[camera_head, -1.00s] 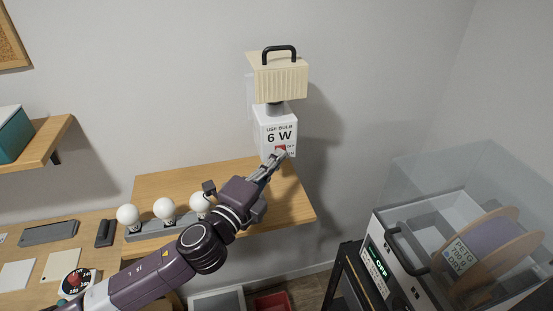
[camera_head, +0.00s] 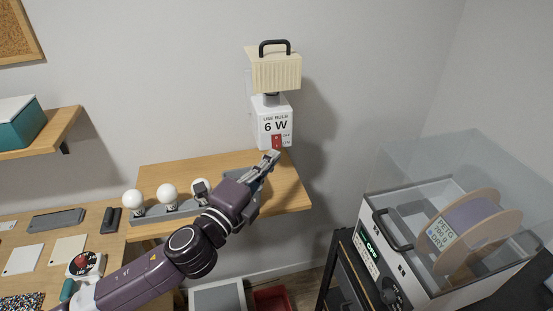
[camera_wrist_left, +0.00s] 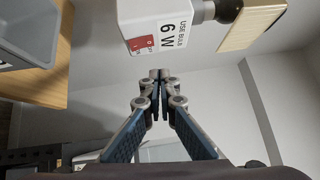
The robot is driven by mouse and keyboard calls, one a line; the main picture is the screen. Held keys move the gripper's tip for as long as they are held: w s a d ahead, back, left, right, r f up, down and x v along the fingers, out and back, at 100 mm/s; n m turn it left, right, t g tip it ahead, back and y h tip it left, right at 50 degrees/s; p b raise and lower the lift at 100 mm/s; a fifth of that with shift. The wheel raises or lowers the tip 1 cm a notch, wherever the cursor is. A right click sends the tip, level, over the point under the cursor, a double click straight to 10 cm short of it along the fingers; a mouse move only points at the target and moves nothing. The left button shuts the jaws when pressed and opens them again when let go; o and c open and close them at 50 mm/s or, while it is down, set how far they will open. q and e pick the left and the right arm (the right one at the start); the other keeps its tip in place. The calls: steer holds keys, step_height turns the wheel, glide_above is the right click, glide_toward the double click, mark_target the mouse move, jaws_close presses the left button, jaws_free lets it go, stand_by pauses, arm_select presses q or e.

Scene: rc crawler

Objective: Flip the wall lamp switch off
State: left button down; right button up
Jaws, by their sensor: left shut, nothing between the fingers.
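The wall lamp (camera_head: 272,72) has a cream ribbed shade with a black handle above a white base box (camera_head: 275,117) marked "USE BULB 6 W". A red switch (camera_head: 276,142) with an OFF label sits low on the box front. In the left wrist view the fingertips (camera_wrist_left: 159,74) appear apart from the box. My right gripper is not in view.
A wooden shelf (camera_head: 290,190) lies under the lamp, with several white bulbs (camera_head: 168,194) in a grey holder on it. A filament dryer (camera_head: 400,245) with a clear lid and a spool stands at the right. The wall beside the lamp is bare.

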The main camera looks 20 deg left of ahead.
arm_select(q)
steer(key=b+v, duration=0.2)
steer(key=v, duration=0.5)
steer(key=shift+r, duration=0.6)
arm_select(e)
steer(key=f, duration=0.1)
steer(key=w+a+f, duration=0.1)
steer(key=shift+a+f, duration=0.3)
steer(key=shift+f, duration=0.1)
arm_select(q)
steer(key=shift+s, duration=0.1)
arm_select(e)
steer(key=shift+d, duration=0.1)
arm_select(q)
steer(key=shift+a, duration=0.15)
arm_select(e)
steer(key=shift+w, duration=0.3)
